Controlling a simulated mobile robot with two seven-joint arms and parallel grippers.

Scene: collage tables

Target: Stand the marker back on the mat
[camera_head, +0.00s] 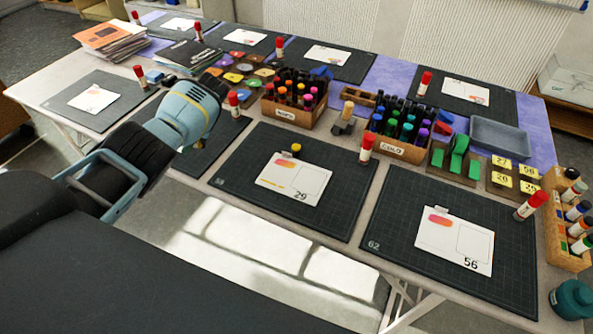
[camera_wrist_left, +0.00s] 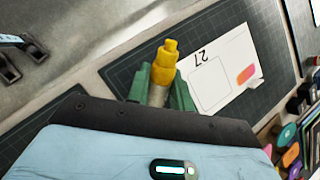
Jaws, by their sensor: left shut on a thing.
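My left gripper (camera_wrist_left: 160,92) is shut on a marker (camera_wrist_left: 164,64) with a stepped yellow end and a pale body, seen between the green fingers in the left wrist view. Behind it in that view lies a dark grid mat (camera_wrist_left: 225,112) with a white card marked 27 (camera_wrist_left: 222,70). I cannot tell the marker's height above the mat or whether it is upright. My right gripper is not in view.
Further mats (camera_head: 335,205) (camera_head: 500,275) carry cards, and red-capped sticks (camera_head: 366,148) (camera_head: 530,205) stand by them. A small yellow-topped item (camera_head: 296,150) stands beside card 29.

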